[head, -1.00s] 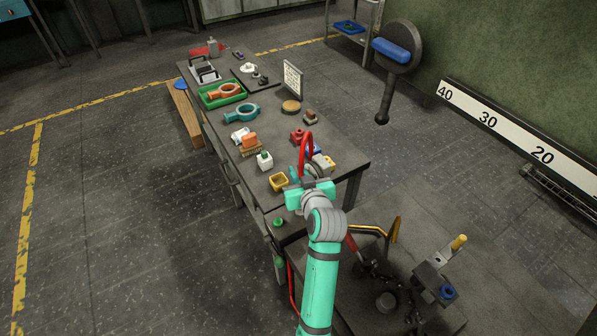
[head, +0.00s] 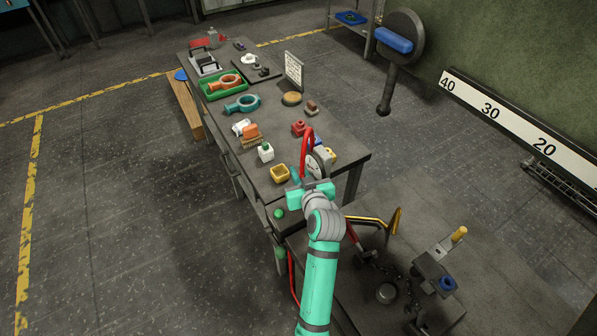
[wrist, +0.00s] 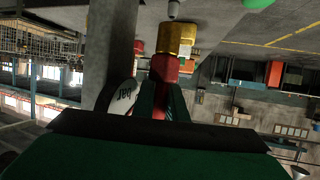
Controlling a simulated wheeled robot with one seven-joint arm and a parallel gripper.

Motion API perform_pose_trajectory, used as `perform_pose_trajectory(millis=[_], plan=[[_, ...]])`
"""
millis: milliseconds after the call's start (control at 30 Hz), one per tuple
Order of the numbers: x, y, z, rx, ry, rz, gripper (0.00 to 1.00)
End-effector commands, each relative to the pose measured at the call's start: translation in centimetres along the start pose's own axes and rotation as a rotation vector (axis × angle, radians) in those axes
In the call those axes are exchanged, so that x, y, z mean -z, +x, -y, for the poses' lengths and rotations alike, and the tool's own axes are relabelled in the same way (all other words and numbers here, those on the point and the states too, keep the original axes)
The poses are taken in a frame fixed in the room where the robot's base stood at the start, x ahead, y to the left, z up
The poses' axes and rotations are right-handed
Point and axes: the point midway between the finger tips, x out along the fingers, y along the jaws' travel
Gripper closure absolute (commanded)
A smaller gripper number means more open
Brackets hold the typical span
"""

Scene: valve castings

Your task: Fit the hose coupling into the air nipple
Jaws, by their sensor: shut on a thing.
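In the wrist view, the hose coupling has a brass end (wrist: 176,40) and a red body (wrist: 164,70). My gripper (wrist: 162,100) is shut on the red body, with the brass end pointing away from me. A small pale grey tip (wrist: 174,9), which looks like the air nipple, stands just beyond the brass end, roughly in line. I cannot tell whether they touch. In the head view, my gripper (head: 310,188) is at the table's near end; it hides the coupling and nipple. A red hose (head: 306,148) loops up above it.
A white gauge dial marked "bar" (wrist: 124,97) is close beside my gripper. A green knob (head: 278,213) is near the front corner. The left floor is clear.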

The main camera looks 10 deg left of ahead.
Motion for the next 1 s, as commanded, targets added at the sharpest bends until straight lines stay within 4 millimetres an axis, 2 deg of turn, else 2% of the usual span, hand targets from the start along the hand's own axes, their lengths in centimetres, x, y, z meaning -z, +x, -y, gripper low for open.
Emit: perform_pose_trajectory(millis=[1000], plan=[[-1.2,0.5,0.0,0.000,0.000,-0.001,1.00]])
